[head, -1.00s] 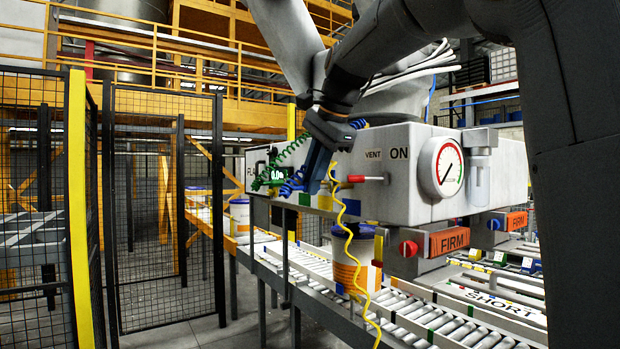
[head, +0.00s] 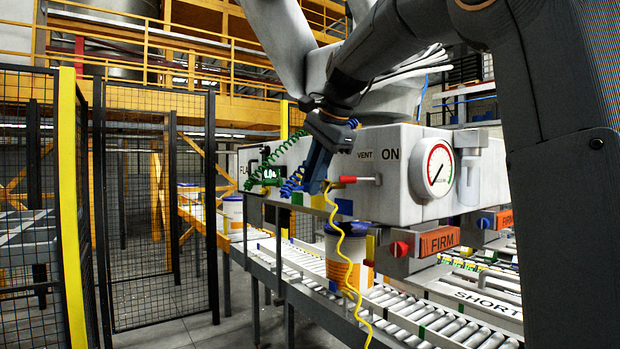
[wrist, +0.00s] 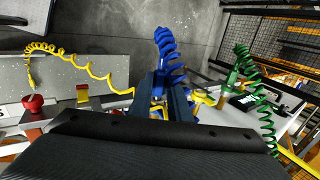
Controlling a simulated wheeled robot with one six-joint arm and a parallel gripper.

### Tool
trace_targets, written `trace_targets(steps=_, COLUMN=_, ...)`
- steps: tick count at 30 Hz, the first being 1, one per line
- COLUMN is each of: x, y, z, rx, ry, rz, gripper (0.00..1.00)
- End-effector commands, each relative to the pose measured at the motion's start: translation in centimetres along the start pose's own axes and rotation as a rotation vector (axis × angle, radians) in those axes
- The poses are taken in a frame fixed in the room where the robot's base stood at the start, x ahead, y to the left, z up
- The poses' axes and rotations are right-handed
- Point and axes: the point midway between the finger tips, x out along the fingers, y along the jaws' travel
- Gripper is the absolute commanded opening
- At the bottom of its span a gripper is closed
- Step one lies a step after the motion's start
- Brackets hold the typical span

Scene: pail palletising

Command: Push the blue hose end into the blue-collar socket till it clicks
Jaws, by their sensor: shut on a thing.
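My gripper (head: 318,172) is shut on the blue hose end, beside the front face of the grey box with coloured patches along its lower edge. The jaws hide most of the hose end. The blue coiled hose (head: 292,184) hangs beside the jaws; in the wrist view the blue coil (wrist: 166,45) rises from between the fingers (wrist: 172,100). A blue patch (head: 345,207) shows on the box's lower edge right of the gripper. I cannot tell whether it is the blue collar, or whether the hose end touches a socket.
A green coiled hose (head: 270,162) is close on the left, and a yellow coiled hose (head: 350,265) hangs just right. A red-handled valve (head: 347,180) and a gauge (head: 437,170) are on the box. A pail (head: 345,255) stands on rollers below. Mesh fencing (head: 150,220) is at left.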

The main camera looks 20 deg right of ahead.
Motion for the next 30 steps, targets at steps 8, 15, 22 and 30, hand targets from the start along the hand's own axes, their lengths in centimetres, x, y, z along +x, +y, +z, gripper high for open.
trace_targets(steps=8, x=0.0, y=0.0, z=-0.3, rx=0.0, ry=0.001, rz=-0.001, gripper=0.39)
trace_targets(steps=15, x=0.0, y=0.0, z=-0.3, rx=0.0, ry=0.001, rz=0.0, gripper=0.39)
trace_targets(steps=22, x=-2.2, y=0.0, z=-0.3, rx=0.0, ry=0.003, rz=-0.004, gripper=0.39)
trace_targets(steps=30, x=-6.3, y=0.0, z=-0.3, rx=0.0, ry=0.002, rz=-0.003, gripper=0.39)
